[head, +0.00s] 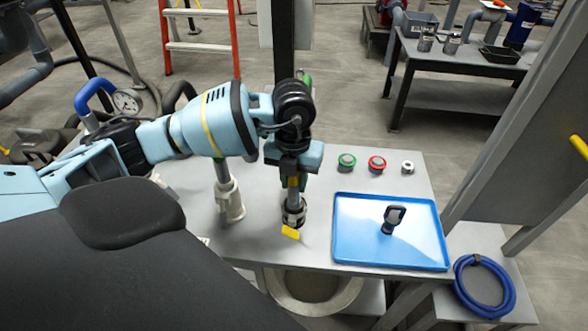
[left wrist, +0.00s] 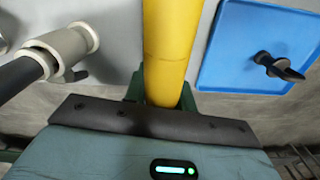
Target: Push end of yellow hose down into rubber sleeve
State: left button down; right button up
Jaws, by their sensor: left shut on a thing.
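My left gripper (head: 292,182) points down over the grey table and is shut on the yellow hose (head: 293,183). In the left wrist view the yellow hose (left wrist: 172,45) runs between the green fingers (left wrist: 162,90) to the top edge. Directly below the gripper in the head view is a dark, ring-shaped fitting (head: 294,213) that looks like the rubber sleeve. The hose lines up with it from above, but I cannot tell whether the hose end is inside. The sleeve does not show clearly in the left wrist view. My right gripper is not in view.
A pale pipe fitting (head: 230,202) stands left of the sleeve. A small yellow piece (head: 291,232) sits at its front. A blue tray (head: 350,250) with a black-handled tool (head: 393,218) lies right. Green (head: 346,160) and red (head: 377,163) round parts sit behind. A blue hose coil (head: 484,285) lies far right.

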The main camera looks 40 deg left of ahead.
pick_arm(q)
jog(key=c, duration=1.1)
grip_release()
jog(key=shift+o, duration=0.2)
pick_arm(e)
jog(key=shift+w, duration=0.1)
pick_arm(q)
jog(key=shift+r, duration=0.3)
notch_tip(320, 180, up, 6)
jog(key=shift+r, duration=0.6)
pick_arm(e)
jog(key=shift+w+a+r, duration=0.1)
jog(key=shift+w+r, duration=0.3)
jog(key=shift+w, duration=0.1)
pick_arm(q)
jog(key=shift+s+f, duration=0.1)
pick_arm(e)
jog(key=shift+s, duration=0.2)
